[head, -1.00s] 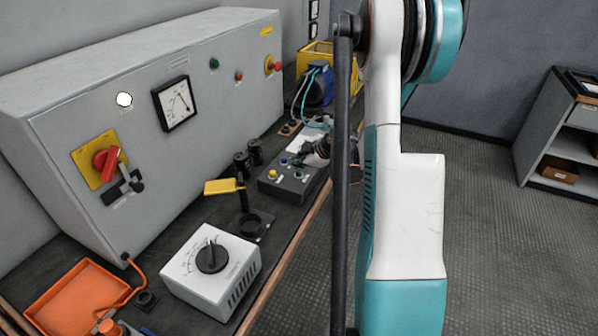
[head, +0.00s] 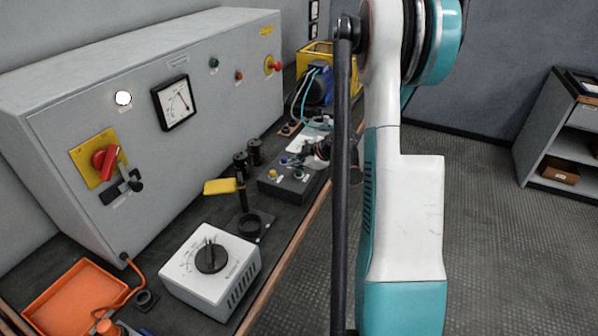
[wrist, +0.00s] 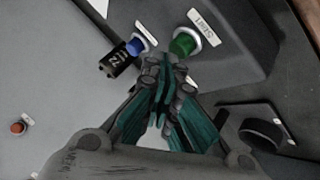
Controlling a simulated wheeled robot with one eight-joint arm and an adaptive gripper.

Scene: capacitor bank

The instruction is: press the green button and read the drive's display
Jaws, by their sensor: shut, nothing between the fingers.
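A green button (wrist: 183,43) with a white label sits on a dark grey control box (wrist: 215,75) in the wrist view. In the head view the box (head: 270,189) stands on the bench, with a green button (head: 298,175) on top. My gripper (wrist: 168,70) is shut and empty, its tips just short of the green button; contact cannot be told. It also shows in the head view (head: 315,152), small, at the box's far side. A blue button (wrist: 136,46) is beside the green one. I cannot make out a drive display.
A small black block (wrist: 117,60) with white marks lies close by the blue button. A grey cabinet (head: 110,100) with a dial meter (head: 174,103) lines the bench. A white dial box (head: 205,285) and orange tray (head: 75,305) are nearer. The floor (head: 480,220) at right is clear.

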